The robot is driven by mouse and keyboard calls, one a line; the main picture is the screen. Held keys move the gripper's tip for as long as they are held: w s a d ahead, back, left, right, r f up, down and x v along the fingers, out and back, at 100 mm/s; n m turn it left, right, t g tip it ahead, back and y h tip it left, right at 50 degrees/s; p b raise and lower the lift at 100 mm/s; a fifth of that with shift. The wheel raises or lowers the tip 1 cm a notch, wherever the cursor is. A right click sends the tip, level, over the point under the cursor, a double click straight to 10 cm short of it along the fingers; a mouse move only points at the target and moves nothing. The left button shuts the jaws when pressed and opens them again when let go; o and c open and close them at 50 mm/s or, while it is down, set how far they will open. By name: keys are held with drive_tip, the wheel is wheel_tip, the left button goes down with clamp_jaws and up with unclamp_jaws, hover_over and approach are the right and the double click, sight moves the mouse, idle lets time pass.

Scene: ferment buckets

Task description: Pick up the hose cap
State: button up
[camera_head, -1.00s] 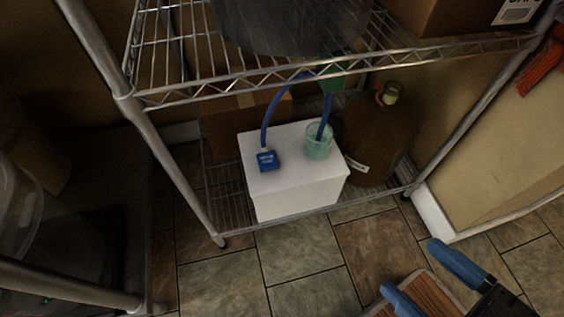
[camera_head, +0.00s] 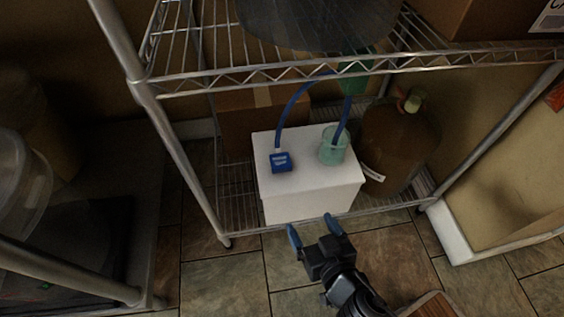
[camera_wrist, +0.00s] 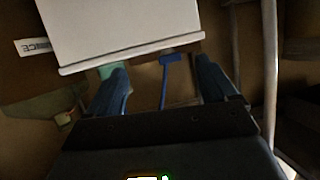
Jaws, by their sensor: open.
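The blue hose cap (camera_head: 280,161) is a small square piece with a pale label at the end of a blue hose (camera_head: 287,108). It sits on top of a white box (camera_head: 308,207), near its left side. In the wrist view the cap (camera_wrist: 180,58) shows between my fingers, beyond the edge of the white box (camera_wrist: 120,25). My gripper (camera_head: 312,228) is open and empty, in front of the box and apart from the cap.
A pale green cup (camera_head: 333,146) holding a blue tube stands right of the cap. A brown jug (camera_head: 395,145) is to the right of the box, a cardboard box (camera_head: 240,125) behind. The wire shelf (camera_head: 200,80) overhangs, with a metal post (camera_head: 180,160) at left.

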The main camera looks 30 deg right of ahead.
drive_tip(key=h, duration=0.1)
approach(280, 157)
drive_tip(key=s+f, duration=0.4)
drive_tip(key=w, duration=0.2)
drive_tip(key=w+r+t+h, duration=0.1)
drive_tip(key=w, duration=0.2)
drive_tip(key=w+m+t+h+b, duration=0.1)
drive_tip(key=w, duration=0.1)
drive_tip(key=shift+w+r, duration=0.15)
drive_tip(key=shift+w, duration=0.25)
drive_tip(key=x, duration=0.7)
drive_tip(key=shift+w+d+f+b, duration=0.1)
drive_tip(key=shift+f+b, duration=0.15)
drive_tip(key=shift+b, duration=0.15)
drive_tip(key=c, duration=1.1)
